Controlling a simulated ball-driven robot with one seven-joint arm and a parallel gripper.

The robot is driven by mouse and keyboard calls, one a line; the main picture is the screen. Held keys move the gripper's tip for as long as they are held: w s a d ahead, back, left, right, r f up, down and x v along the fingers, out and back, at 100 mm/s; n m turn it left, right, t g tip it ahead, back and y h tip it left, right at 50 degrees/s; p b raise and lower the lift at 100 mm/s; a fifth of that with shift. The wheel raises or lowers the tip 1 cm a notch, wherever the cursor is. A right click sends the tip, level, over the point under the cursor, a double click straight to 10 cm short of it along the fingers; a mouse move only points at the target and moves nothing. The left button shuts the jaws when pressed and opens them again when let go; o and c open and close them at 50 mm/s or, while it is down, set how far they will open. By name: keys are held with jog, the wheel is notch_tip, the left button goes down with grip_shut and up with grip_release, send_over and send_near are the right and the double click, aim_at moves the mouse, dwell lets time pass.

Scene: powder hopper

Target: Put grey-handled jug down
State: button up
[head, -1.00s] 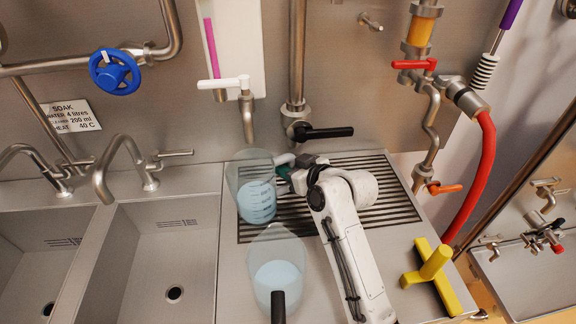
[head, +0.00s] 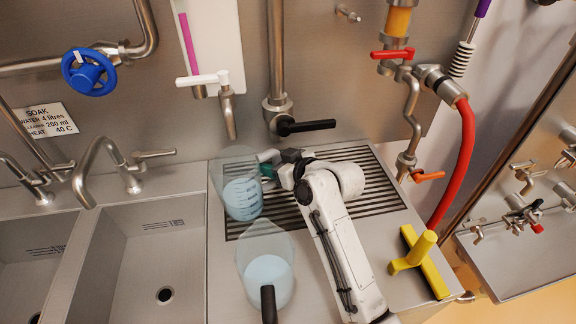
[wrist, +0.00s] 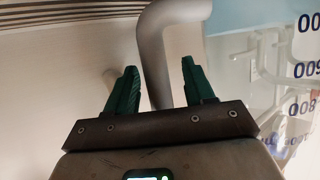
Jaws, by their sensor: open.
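The grey-handled jug (head: 242,200) is clear, with blue liquid and dark volume marks. It stands on the slatted drain grate (head: 375,205) at its left end. My gripper (head: 266,170) is at the jug's right side, by its grey handle (head: 268,156). In the wrist view, my gripper's green fingers (wrist: 158,85) are apart, with the grey handle (wrist: 165,45) passing between them. A gap shows on the left finger's side. The jug's marked wall (wrist: 297,100) is at the right there. The jug's base is partly hard to see in the head view.
A second jug with a black handle (head: 268,298) and blue liquid stands in front on the steel counter. A yellow T-handled tool (head: 421,250) lies right of my arm. Sinks (head: 150,262) are at the left. A black-lever tap (head: 300,126) is above the grate.

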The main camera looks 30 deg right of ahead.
jog(key=b+v, duration=0.1)
jog(key=v, duration=1)
jog(key=shift+s, duration=0.25)
